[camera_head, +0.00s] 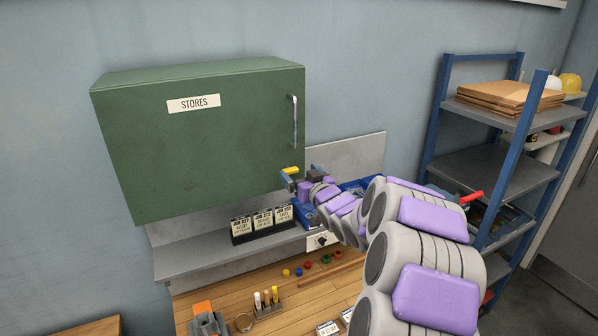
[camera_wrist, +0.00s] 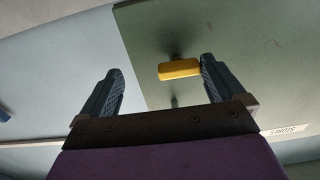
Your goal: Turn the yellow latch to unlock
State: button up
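The yellow latch (camera_head: 291,170) is at the lower right corner of the green cabinet (camera_head: 200,145) labelled STORES. In the wrist view the latch (camera_wrist: 179,69) is a short yellow bar on the green door (camera_wrist: 240,60), lying nearly straight across the picture. My gripper (camera_head: 300,178) is at the latch in the head view. In the wrist view my gripper (camera_wrist: 162,75) is open, its two dark fingers apart. The latch shows between the fingers, closer to the right one. I cannot tell whether a finger touches it. The cabinet door looks closed.
A metal handle (camera_head: 295,121) stands on the door above the latch. A grey shelf (camera_head: 190,262) below holds several job cards (camera_head: 264,222) and blue bins (camera_head: 306,213). A blue rack (camera_head: 435,150) stands at the right. The wooden bench (camera_head: 290,318) holds small items.

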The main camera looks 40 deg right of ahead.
aim_at(288, 172)
jog(key=a, duration=0.2)
jog(key=w+a, duration=0.1)
jog(key=shift+r, duration=0.3)
jog(key=shift+a+r, duration=0.1)
jog(key=shift+a, duration=0.05)
jog(key=shift+s, duration=0.15)
jog(key=shift+c, duration=0.7)
jog(key=shift+d, duration=0.85)
jog(key=shift+c, duration=1.4)
jog(key=shift+d+f, duration=0.1)
jog(key=shift+f, duration=0.1)
jog(key=shift+c, duration=0.9)
jog(key=shift+a, duration=0.45)
jog(key=c, duration=0.4)
jog(key=shift+d, duration=0.15)
jog(key=shift+c, duration=0.2)
